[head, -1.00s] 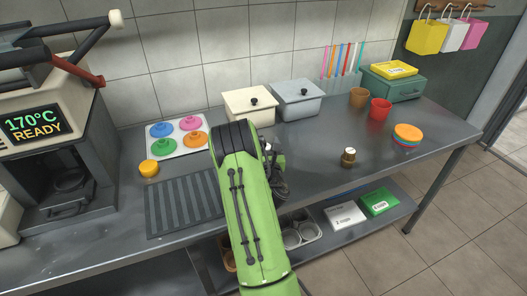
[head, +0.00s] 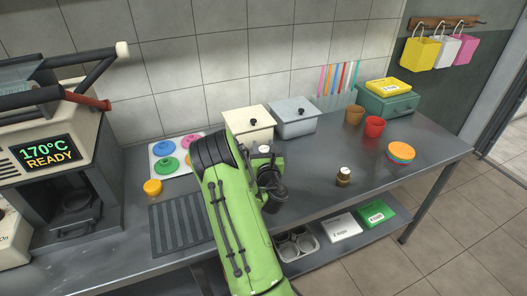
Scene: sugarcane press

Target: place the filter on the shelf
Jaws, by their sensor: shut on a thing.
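My green arm reaches over the front of the steel counter. My gripper (head: 268,178) is at its end, partly hidden by the arm, and is shut on a dark, round, cup-like thing (head: 275,200), which looks like the filter. It is held near the counter's front edge; its lower outline is hard to make out against the dark background. The lower shelf (head: 322,256) runs under the counter, below and to the right of the gripper. Its left part is hidden by my arm.
On the shelf are a metal tray with round cups (head: 297,243), a white box (head: 343,226) and a green box (head: 377,213). On the counter are a small brass-and-white jar (head: 343,176), a red cup (head: 374,127) and stacked coloured discs (head: 401,152). A press machine (head: 70,170) stands left.

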